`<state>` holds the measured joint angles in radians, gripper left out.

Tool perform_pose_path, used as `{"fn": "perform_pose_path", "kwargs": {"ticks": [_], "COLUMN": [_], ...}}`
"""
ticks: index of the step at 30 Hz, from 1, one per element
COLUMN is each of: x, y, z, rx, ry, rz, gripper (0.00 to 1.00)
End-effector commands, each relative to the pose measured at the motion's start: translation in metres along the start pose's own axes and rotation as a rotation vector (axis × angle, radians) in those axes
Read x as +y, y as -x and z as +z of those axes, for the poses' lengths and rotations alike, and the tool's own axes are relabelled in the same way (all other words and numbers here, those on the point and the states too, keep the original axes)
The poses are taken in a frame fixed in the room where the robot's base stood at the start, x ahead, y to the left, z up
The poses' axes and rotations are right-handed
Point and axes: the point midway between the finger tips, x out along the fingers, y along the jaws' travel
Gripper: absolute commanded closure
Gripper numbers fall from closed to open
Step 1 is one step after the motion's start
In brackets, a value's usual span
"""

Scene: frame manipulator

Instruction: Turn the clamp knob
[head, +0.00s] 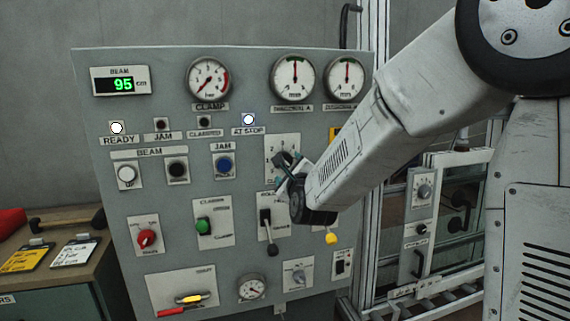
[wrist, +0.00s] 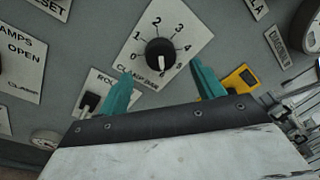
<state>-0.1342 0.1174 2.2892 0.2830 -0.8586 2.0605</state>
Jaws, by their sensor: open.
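The clamp knob (wrist: 160,53) is a round black dial on a white plate marked CLAMP BAR with a number scale starting at 0. A white mark on the knob faces down in the wrist view, toward the label. My gripper (wrist: 163,69) is open, with one teal finger at the lower left of the knob and the other at its lower right. The fingers look apart from the knob; their depth to the panel is hard to tell. In the head view my gripper (head: 288,178) is in front of the knob's plate (head: 293,142) and partly hides it.
Below the plate is a black lever (head: 266,218); a yellow knob (head: 331,238) is at its lower right. A red knob (head: 147,239), a green switch (head: 203,226) and gauges share the panel. A bench (head: 60,268) with cards stands at left.

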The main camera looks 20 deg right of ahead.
Motion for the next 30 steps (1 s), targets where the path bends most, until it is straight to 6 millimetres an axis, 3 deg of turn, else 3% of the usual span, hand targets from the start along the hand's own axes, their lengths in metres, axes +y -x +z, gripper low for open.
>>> {"fn": "perform_pose_path", "kwargs": {"ticks": [10, 22, 27, 30], "x": [0.000, 0.000, 0.000, 0.000], "y": [-0.052, -0.061, -0.061, -0.061], "z": [-0.001, 0.000, -0.001, -0.001], "rx": [0.001, 0.001, 0.001, 0.001], "ry": [0.002, 0.003, 0.003, 0.004], "rz": [0.001, 0.002, 0.003, 0.003], "gripper": [0.33, 0.33, 0.78, 0.77]}}
